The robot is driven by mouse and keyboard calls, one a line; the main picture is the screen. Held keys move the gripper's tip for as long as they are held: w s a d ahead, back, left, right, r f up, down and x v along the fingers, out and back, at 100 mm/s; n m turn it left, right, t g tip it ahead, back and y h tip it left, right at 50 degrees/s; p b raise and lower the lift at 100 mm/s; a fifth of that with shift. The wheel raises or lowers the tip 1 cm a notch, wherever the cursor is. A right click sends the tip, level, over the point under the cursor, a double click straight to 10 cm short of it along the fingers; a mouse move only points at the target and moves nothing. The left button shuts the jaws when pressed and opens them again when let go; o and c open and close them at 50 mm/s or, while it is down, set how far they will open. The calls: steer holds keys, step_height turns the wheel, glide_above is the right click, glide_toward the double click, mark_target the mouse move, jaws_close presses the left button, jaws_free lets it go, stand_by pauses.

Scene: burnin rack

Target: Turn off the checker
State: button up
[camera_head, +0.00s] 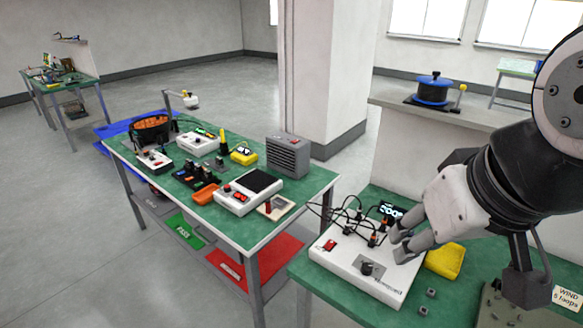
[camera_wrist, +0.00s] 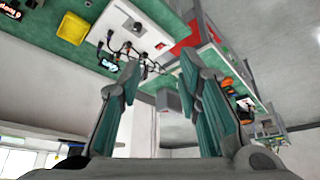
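A white box (camera_head: 345,275) with a red switch (camera_head: 330,244), a black knob (camera_head: 367,268) and black leads lies on the near green table; it may be the checker, but I cannot read its label. A lit display (camera_head: 390,210) stands at its back edge. My gripper (camera_head: 402,244) is above the box's right side, its fingers apart and empty. In the wrist view my gripper (camera_wrist: 160,85) shows two spread fingers, with the white box (camera_wrist: 117,25) and display (camera_wrist: 108,64) beyond. I cannot tell the switch's position or whether the fingers touch anything.
A yellow block (camera_head: 445,260) lies right of the box, with small grey cubes (camera_head: 426,300) in front. The left table (camera_head: 150,178) holds another white device with red buttons (camera_head: 248,190), a grey heater-like unit (camera_head: 288,155) and tools. A tall pillar (camera_head: 318,75) stands behind.

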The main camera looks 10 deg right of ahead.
steer(key=shift+w, duration=0.4)
steer(key=c, duration=0.4)
steer(key=w+f+n+b, duration=0.1)
steer(key=w, duration=0.2)
steer(key=w+f+n+g+b, duration=0.1)
steer(key=w, duration=0.3)
steer(key=w+f+b, duration=0.1)
steer(key=w, duration=0.2)
steer(key=shift+w+d+n+h, duration=0.15)
steer(key=shift+w+n+h, duration=0.2)
steer(key=shift+n+h, duration=0.05)
jaws_close()
steer(key=w+a+f+n+g+b, duration=0.1)
steer(key=w+f+n+g+b, duration=0.2)
steer(key=w+f, duration=1.7)
steer(key=w+n+b, duration=0.2)
steer(key=w+n, duration=0.1)
steer(key=shift+w+a+f, duration=0.15)
steer(key=shift+w+f, duration=0.05)
steer(key=shift+w, duration=0.05)
